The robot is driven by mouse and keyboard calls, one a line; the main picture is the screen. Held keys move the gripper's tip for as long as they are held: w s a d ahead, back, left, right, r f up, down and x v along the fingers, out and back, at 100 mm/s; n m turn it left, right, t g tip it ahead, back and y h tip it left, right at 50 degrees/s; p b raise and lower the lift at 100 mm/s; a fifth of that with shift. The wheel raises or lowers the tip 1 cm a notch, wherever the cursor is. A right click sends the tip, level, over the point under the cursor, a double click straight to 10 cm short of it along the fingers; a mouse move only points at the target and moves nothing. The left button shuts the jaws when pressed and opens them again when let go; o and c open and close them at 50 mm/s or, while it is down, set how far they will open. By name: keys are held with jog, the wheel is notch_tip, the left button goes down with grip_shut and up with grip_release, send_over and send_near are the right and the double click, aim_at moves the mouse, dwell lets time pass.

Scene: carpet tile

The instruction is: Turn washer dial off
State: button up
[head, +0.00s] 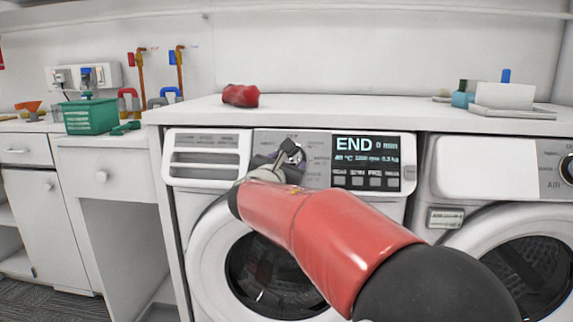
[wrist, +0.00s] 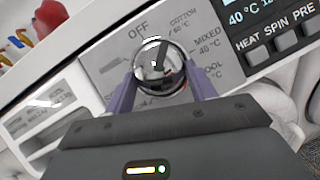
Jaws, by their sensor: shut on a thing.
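The washer dial (wrist: 160,58) is a round, shiny chrome knob on the grey control panel of the front washer (head: 320,150). The printed label OFF (wrist: 138,30) sits above it, to the upper left. Temperature labels sit to its right. A dark mark shows on the knob's face, but reflections make its exact pointing hard to tell. My gripper (wrist: 161,72) has one purple finger on each side of the dial and is shut on it. In the head view my gripper (head: 288,155) and arm hide most of the dial.
The display (head: 366,145) beside the dial reads END. A second washer (head: 490,170) stands at the right. A red object (head: 240,95) lies on the white countertop (head: 340,108) above. A green basket (head: 90,116) sits on the left counter.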

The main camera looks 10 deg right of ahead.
jog(key=shift+f, duration=0.1)
jog(key=shift+s+d+n+t+y+b, duration=0.1)
jog(key=shift+d+n+t+y+b, duration=0.2)
jog(key=shift+n+y+b, duration=1.2)
jog(key=shift+s+d+n+t+y+b, duration=0.1)
jog(key=shift+n+t+y+b, duration=0.35)
jog(key=shift+n, duration=2)
jog(key=shift+d+n+t+y+b, duration=0.25)
jog(key=shift+n+y+b, duration=0.75)
jog(key=shift+n, duration=0.95)
jog(key=shift+y, duration=0.35)
jog(key=o, duration=1)
